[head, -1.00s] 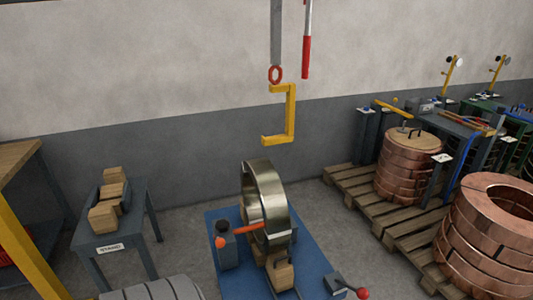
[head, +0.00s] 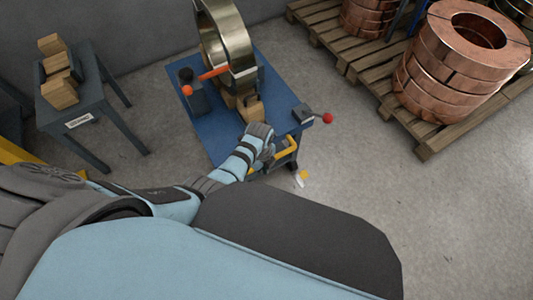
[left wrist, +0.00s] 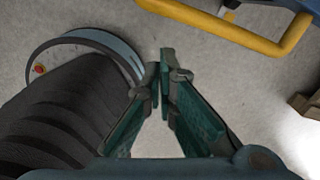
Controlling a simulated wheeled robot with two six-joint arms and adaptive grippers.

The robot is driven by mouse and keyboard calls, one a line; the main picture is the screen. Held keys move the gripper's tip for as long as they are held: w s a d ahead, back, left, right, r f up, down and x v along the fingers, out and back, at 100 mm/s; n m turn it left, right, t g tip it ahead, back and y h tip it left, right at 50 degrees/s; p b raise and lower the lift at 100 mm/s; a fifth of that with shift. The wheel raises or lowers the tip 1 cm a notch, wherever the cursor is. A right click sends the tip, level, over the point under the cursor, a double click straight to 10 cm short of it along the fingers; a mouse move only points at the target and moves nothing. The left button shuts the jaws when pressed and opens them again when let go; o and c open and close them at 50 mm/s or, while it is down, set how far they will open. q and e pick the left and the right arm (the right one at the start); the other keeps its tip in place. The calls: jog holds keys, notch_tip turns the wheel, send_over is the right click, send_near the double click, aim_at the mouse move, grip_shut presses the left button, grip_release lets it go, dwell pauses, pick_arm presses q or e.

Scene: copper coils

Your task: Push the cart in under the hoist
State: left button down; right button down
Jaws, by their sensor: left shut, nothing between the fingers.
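The cart (head: 215,139) has a blue top and stands at upper centre in the head view. A metal coil ring (head: 240,78) stands upright on it among wooden blocks (head: 251,107). The cart's yellow handle (head: 290,145) is at its near edge; the handle also shows at the top of the left wrist view (left wrist: 225,32). My left gripper (head: 270,150) is beside the handle. In the left wrist view the gripper (left wrist: 160,62) is shut, with nothing between its fingers, and apart from the handle. The hoist is out of view now. My right gripper is not in view.
A small table (head: 86,107) with wooden blocks stands left of the cart. A wooden pallet (head: 433,143) with copper coils (head: 440,75) stands to the right. A red-knobbed lever (head: 327,118) sticks out at the cart's right corner. The floor (head: 450,220) at lower right is clear.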

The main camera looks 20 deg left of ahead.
pick_arm(q)
notch_tip(320, 180, down, 10)
jog(key=w+d+m+b, duration=0.1)
jog(key=w+m+b, duration=0.1)
jog(key=b, duration=1.4)
jog(key=shift+w+d+m, duration=0.15)
jog(key=shift+w+m, duration=0.15)
jog(key=shift+m, duration=0.5)
jog(key=shift+f, duration=0.1)
